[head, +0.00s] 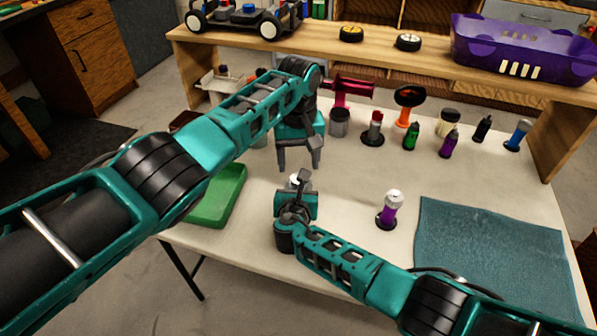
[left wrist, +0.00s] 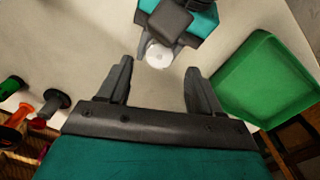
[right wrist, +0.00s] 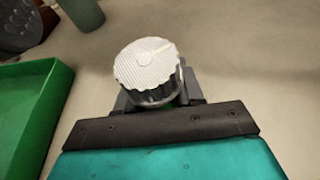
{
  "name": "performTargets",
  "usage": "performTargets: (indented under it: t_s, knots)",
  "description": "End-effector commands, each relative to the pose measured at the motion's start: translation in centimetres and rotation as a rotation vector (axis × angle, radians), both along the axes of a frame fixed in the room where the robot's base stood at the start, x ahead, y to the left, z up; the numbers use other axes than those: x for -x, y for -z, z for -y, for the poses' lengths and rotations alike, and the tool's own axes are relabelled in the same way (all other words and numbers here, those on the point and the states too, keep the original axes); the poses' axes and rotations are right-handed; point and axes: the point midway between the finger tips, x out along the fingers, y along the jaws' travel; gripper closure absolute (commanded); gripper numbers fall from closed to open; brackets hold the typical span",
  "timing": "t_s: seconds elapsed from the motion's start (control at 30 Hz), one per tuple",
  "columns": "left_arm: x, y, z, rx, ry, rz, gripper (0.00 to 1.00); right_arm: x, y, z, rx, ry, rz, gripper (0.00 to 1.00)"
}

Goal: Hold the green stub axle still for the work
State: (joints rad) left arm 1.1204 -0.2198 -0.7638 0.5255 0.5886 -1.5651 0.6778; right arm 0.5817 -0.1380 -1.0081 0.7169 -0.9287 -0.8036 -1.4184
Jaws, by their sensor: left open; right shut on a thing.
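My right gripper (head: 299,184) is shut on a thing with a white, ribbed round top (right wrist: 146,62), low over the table. A little green shows beneath that top in the right wrist view, so I take it for the green stub axle; its body is mostly hidden by the fingers. The white top also shows in the left wrist view (left wrist: 159,55). My left gripper (head: 299,160) is open and empty. Its fingers (left wrist: 159,73) point down toward the white top and are apart from it.
A green tray (head: 216,196) lies left of the grippers. A purple piece with a white top (head: 390,208) stands at right, beside a teal mat (head: 490,250). Several bottles stand behind. A raised shelf (head: 380,58) holds a purple basket (head: 520,48) and a car chassis (head: 243,17).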

Motion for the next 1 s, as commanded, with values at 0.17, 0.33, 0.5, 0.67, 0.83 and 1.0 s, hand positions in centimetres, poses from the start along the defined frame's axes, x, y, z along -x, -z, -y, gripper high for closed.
performTargets:
  t_s: [0.17,0.33,0.5,0.67,0.83,1.0]
  knots:
    - [-0.1,2.2,0.1,0.0,0.001,0.0,0.35,0.0,0.0,0.0,0.0,0.0,0.0,0.95]
    - [-0.1,3.3,0.2,0.002,0.001,-0.002,0.35,0.0,0.0,0.0,0.0,0.0,0.0,0.95]
    - [-0.1,4.1,0.1,0.001,0.001,0.002,0.35,0.0,0.0,0.0,0.0,0.0,0.0,0.95]
    - [0.0,4.4,0.0,0.001,0.0,0.004,0.35,0.0,0.0,0.0,0.0,0.0,0.0,0.95]
    - [0.0,4.5,0.0,0.001,0.0,0.004,0.35,0.0,0.0,0.0,0.0,0.0,0.0,0.95]
    - [0.0,4.5,0.0,0.001,0.0,0.004,0.38,0.0,0.0,0.0,0.0,0.0,0.0,0.95]
